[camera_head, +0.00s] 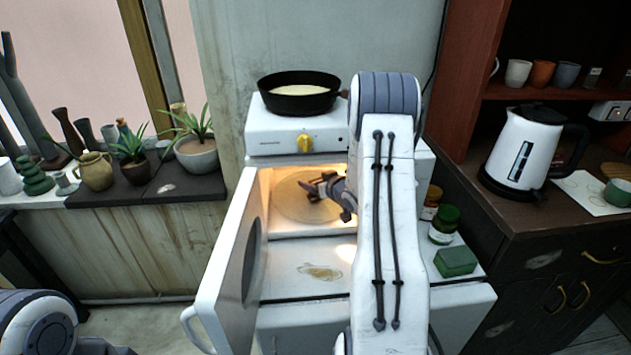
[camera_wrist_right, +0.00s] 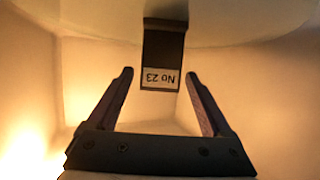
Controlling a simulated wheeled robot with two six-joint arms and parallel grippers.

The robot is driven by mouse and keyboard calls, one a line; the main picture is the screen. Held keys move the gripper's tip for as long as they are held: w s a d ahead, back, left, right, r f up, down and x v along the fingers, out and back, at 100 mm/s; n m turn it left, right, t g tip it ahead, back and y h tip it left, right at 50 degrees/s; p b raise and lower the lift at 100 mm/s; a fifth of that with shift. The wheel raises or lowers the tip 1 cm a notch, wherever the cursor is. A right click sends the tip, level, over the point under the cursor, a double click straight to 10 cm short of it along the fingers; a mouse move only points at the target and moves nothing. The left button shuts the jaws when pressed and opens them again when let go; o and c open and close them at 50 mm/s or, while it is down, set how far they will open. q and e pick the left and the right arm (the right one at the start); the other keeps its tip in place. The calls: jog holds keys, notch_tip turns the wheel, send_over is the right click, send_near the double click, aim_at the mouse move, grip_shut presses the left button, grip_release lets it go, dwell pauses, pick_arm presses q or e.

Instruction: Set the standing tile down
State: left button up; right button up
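My right gripper (camera_head: 318,187) reaches into the lit, open microwave, above or at the level of its round glass plate (camera_head: 290,204). In the right wrist view its two fingers (camera_wrist_right: 160,75) are spread open. A dark narrow tile (camera_wrist_right: 165,45) with a white "No 23" label, upside down in this view, lies in line with the gap between the fingertips. Clear space shows on both sides of it, and I see no contact. The tile meets the glass plate (camera_wrist_right: 90,25) at the top of this view. In the head view I cannot tell the tile from the dark fingers. My left gripper is out of view.
The microwave door (camera_head: 232,265) is swung open on the left. A green sponge (camera_head: 455,261) and jars (camera_head: 444,220) stand to the right. A kettle (camera_head: 521,150) stands farther right, and potted plants (camera_head: 196,153) stand at left.

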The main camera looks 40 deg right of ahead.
jog(key=shift+r, duration=0.1)
jog(key=shift+s+r, duration=0.15)
jog(key=v, duration=1.1)
jog(key=shift+s+b, duration=0.35)
jog(key=shift+b, duration=0.1)
jog(key=shift+a, duration=0.1)
